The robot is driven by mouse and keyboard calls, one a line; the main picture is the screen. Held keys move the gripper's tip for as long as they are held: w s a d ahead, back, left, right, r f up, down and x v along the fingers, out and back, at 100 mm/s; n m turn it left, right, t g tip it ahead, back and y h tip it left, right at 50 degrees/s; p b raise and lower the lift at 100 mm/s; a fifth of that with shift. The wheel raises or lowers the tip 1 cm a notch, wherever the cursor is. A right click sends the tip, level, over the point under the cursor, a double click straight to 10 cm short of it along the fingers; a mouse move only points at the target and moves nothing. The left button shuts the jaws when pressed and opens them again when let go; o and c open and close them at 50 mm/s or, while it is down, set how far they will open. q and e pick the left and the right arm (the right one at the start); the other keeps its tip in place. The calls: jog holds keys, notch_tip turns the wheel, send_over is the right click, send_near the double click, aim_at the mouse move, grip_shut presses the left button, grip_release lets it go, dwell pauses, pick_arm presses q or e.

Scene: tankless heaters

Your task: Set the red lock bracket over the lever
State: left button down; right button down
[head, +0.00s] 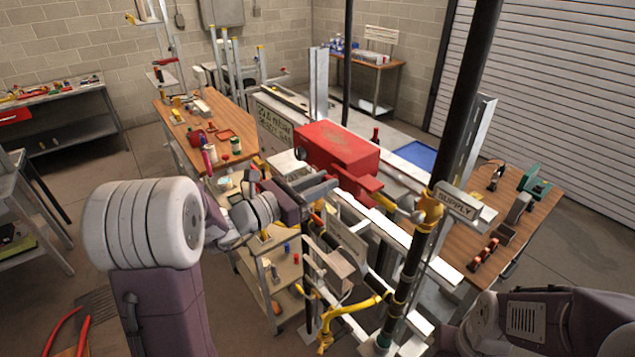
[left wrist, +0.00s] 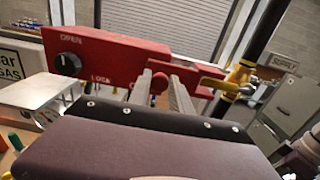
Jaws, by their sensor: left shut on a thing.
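The red lock bracket (head: 338,148) is a large red box with a narrower arm toward the right. In the left wrist view the bracket (left wrist: 110,58) shows a black knob and white lettering, including "OPEN". My left gripper (head: 328,186) is shut on the bracket; its two fingers (left wrist: 160,88) reach a red part in the left wrist view. The yellow lever (head: 385,202) sticks out left from the yellow valve (head: 428,210) on a black pipe. The bracket's right end is close to the lever (left wrist: 212,83) and seems to overlap it; I cannot tell whether they touch.
Upright pipes and metal rails crowd the area around the bracket. A yellow pipe (head: 345,308) runs lower down. Wooden benches (head: 237,117) with tools stand left and right. My right arm (head: 530,320) is at the lower right.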

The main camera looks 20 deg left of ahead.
pick_arm(q)
jog(key=c, duration=1.2)
grip_release()
jog(key=shift+w+a+f, duration=0.1)
jog(key=shift+w+a, duration=0.1)
jog(key=shift+a, duration=0.1)
jog(key=b+v, duration=0.1)
jog(key=v, duration=0.3)
jog(key=b+v, duration=0.2)
jog(key=v, duration=0.3)
jog(key=shift+s+d, duration=0.2)
jog(key=shift+d, duration=0.05)
pick_arm(e)
notch_tip(320, 180, down, 4)
jog(key=shift+w+a+r, duration=0.1)
jog(key=shift+a+r, duration=0.05)
jog(key=shift+r, duration=0.1)
pick_arm(q)
jog(key=shift+w, duration=0.1)
pick_arm(e)
jog(key=shift+w, duration=0.1)
